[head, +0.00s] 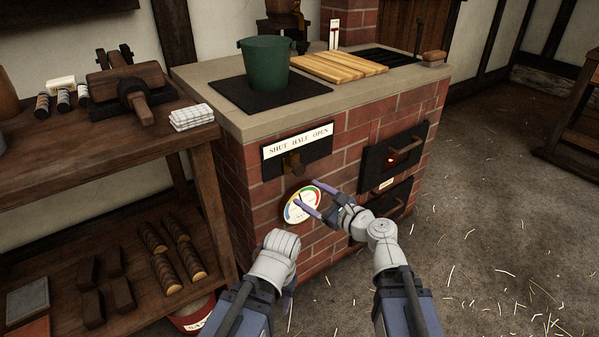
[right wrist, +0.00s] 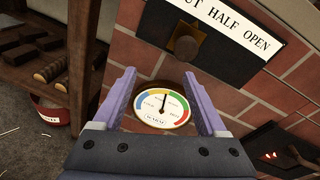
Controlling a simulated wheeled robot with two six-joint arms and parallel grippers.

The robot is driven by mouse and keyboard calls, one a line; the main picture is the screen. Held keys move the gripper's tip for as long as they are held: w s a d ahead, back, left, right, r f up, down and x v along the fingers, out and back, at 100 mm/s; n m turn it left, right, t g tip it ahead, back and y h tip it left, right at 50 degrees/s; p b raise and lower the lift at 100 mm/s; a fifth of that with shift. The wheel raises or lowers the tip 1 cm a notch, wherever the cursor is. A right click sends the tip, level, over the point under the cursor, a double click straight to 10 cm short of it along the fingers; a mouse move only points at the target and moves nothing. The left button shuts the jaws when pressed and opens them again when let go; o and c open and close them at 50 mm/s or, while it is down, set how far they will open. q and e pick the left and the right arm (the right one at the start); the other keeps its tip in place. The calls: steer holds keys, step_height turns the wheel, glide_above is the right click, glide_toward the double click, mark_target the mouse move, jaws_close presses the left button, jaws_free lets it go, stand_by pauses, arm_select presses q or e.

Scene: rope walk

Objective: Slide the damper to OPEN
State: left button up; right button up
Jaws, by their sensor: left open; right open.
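The damper plate (head: 297,154) is a black panel on the brick stove front with a white strip reading SHUT HALF OPEN. Its brown knob (head: 293,164) sits near the middle, under HALF. In the right wrist view the knob (right wrist: 186,47) is ahead of and above my fingers. My right gripper (head: 310,200) is open and empty, in front of the round dial and below the damper; it also shows in the right wrist view (right wrist: 163,85). My left gripper (head: 289,290) is low in front of the stove, its fingers mostly hidden behind its wrist.
A round coloured dial (head: 298,206) is on the bricks below the damper. Black fire doors (head: 394,157) are to its right. A green pot (head: 264,63) and a slatted wooden board (head: 338,67) are on top. A wooden shelf (head: 110,150) stands close at left, with a red bucket (head: 194,316) beneath. Straw litters the open floor at right.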

mark_target(301, 171)
steer(key=shift+w+a+r+m+t+h, duration=0.1)
steer(key=shift+w+a+r+m+t, duration=0.35)
steer(key=shift+w+m, duration=0.65)
steer(key=shift+w+a+r+m+t+h, duration=0.1)
steer(key=shift+w+a+r+m+t, duration=0.35)
steer(key=shift+w, duration=1)
steer(key=shift+w+a+r+m+t+h, duration=0.1)
steer(key=shift+w+a+r+m+t, duration=0.1)
steer(key=shift+w+a+r+m, duration=0.7)
steer(key=shift+w+d+f, duration=0.25)
steer(key=shift+w+f, duration=0.1)
steer(key=shift+w, duration=0.05)
steer(key=shift+c, duration=0.4)
jaws_close()
